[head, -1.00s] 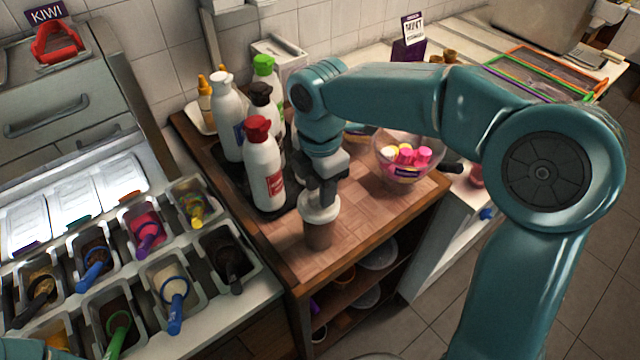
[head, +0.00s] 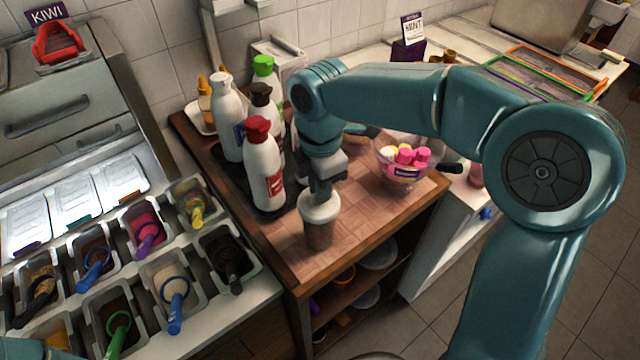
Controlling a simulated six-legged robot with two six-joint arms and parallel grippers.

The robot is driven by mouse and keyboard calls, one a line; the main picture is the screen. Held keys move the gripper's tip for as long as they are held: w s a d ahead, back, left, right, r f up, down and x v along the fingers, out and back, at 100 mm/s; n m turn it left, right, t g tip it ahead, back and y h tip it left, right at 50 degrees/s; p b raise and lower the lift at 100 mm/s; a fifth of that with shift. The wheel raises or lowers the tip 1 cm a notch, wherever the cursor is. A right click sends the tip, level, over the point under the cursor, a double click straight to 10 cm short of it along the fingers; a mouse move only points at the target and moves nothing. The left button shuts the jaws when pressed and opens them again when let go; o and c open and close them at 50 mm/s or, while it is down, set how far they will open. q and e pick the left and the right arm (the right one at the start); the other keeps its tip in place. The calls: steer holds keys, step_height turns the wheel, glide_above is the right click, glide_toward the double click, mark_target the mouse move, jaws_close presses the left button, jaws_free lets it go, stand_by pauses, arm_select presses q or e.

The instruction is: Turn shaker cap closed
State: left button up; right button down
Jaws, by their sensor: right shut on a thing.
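The shaker (head: 319,236) stands upright on the wooden counter near its front edge. Its body is brown and its cap (head: 319,208) is white. My right gripper (head: 321,194) comes down from above and is shut on the cap; the fingers hide part of its top. How far the cap is turned cannot be told. Of my left arm only a small teal part shows in the bottom left corner; its gripper is not in view.
Several bottles, one with a red cap (head: 262,165), stand on a dark tray left of the shaker. A clear bowl (head: 408,172) with pink and yellow items stands to the right. Topping bins with scoops (head: 172,290) fill the left. Bare wood (head: 365,218) lies right of the shaker.

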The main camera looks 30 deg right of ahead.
stand_by(0.7)
steer(key=c, duration=1.2)
jaws_free()
steer(key=shift+o, duration=0.2)
step_height(320, 180, up, 16)
steer(key=p, duration=0.1)
steer(key=shift+r+p, duration=0.15)
steer(key=shift+p, duration=0.2)
